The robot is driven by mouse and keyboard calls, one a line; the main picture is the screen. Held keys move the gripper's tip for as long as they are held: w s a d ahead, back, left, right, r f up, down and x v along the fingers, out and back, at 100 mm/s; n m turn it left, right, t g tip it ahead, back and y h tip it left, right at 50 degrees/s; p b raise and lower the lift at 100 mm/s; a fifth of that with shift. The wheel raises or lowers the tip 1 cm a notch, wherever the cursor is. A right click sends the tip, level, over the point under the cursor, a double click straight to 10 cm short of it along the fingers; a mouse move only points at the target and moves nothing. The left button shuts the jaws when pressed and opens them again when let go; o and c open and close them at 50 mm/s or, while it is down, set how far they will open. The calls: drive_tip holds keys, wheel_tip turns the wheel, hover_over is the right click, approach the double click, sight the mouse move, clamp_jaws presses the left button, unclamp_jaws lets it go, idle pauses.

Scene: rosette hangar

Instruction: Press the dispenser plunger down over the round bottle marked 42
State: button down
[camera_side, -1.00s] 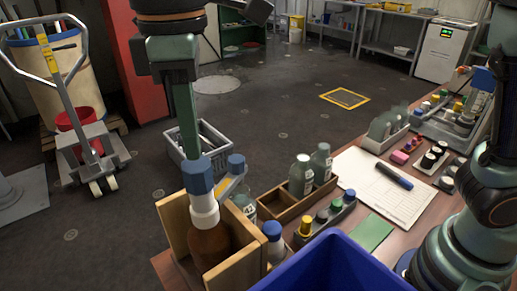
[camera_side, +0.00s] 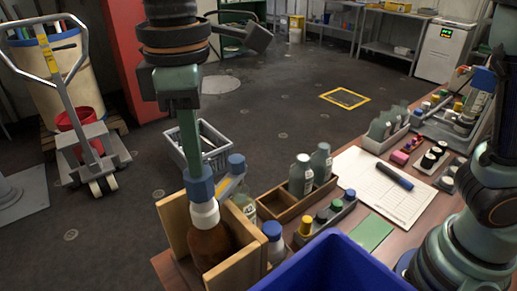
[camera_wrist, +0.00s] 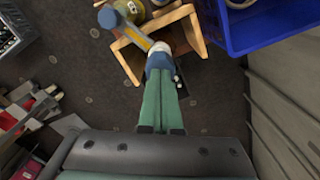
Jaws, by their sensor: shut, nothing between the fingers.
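The dispenser plunger (camera_side: 201,188) is a blue cap over a white collar (camera_side: 205,216) on a brown bottle (camera_side: 209,246), upright between wooden panels. My gripper (camera_side: 196,168) is shut and empty, pointing down, with its green fingertips on top of the plunger. The plunger sits low, close to the collar. In the wrist view the blue plunger (camera_wrist: 158,60) shows just beyond my fingertips, and a grey arm with a yellow stripe (camera_wrist: 141,42) runs from it. A clear bottle (camera_side: 245,205) stands behind the panel, partly hidden. I cannot read 42 on any bottle.
A blue bin (camera_side: 335,265) stands close at the front right. A wooden tray (camera_side: 285,205) with two grey bottles and a rack of coloured caps (camera_side: 325,220) lie to the right. The wooden panels (camera_side: 175,222) stand close around the brown bottle.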

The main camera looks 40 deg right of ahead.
idle(0.3)
drive_tip(key=shift+r, duration=3.45)
drive_tip(key=shift+w+d, duration=0.1)
drive_tip(key=shift+d, duration=0.1)
drive_tip(key=w+d+f+m+t+y, duration=0.1)
drive_tip(key=d+m, duration=0.2)
drive_tip(key=d, duration=0.5)
drive_tip(key=w+d+f+m+t, duration=0.2)
drive_tip(key=d+m, duration=0.1)
drive_tip(key=d, duration=0.6)
drive_tip(key=s+d+f+m+t, duration=0.1)
drive_tip(key=s+d+f+m, duration=0.1)
drive_tip(key=d, duration=0.4)
drive_tip(key=s+d+f+m+t+h, duration=0.1)
drive_tip(key=s+d+f+m, duration=0.1)
drive_tip(key=d+f+m, duration=0.2)
drive_tip(key=d+f, duration=0.2)
drive_tip(key=d, duration=0.1)
drive_tip(key=shift+s+f+t, duration=0.3)
drive_tip(key=shift+s+f, duration=0.05)
